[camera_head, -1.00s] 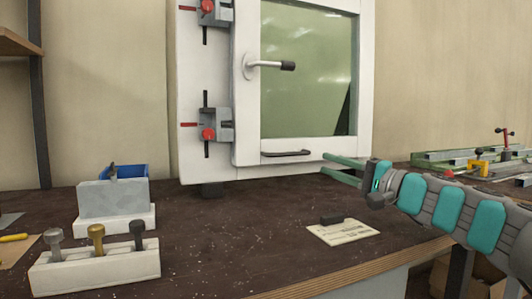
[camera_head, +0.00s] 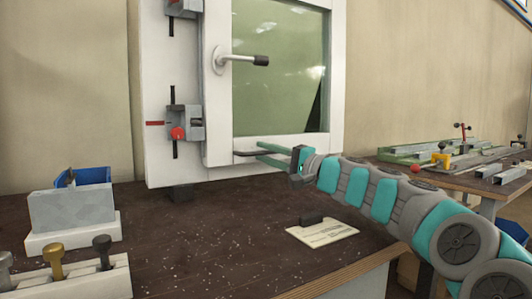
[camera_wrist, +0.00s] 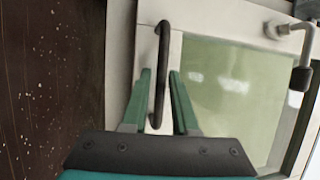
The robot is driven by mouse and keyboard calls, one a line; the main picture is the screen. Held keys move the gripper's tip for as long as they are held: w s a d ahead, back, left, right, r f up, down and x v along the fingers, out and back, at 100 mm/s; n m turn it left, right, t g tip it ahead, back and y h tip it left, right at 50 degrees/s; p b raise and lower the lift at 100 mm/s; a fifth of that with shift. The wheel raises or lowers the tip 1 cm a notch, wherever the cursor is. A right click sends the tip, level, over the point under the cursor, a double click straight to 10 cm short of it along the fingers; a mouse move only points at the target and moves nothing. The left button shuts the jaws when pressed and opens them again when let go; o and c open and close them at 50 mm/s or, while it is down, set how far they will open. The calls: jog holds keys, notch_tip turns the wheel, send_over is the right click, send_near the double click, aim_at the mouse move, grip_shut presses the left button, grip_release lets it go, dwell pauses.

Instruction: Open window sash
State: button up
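The window sash (camera_head: 217,110) is a white frame around a greenish pane, standing upright on the bench; it looks closed. A lever handle (camera_head: 243,60) with a dark grip points right at its left side; it also shows in the wrist view (camera_wrist: 302,48). A dark bar pull (camera_head: 243,153) sits on the lower rail. In the wrist view the bar pull (camera_wrist: 162,45) runs between my green fingers, with a gap on both sides. My gripper (camera_head: 260,153) is open, its fingertips at the pull. Part of the pull is hidden behind the fingers in the head view.
A card (camera_head: 322,233) with a dark block lies on the bench below my arm. A grey block (camera_head: 70,208) and a bolt rack (camera_head: 85,283) stand at left. A second bench (camera_head: 450,180) is at right.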

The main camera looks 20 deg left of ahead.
grip_shut()
dwell(1.5)
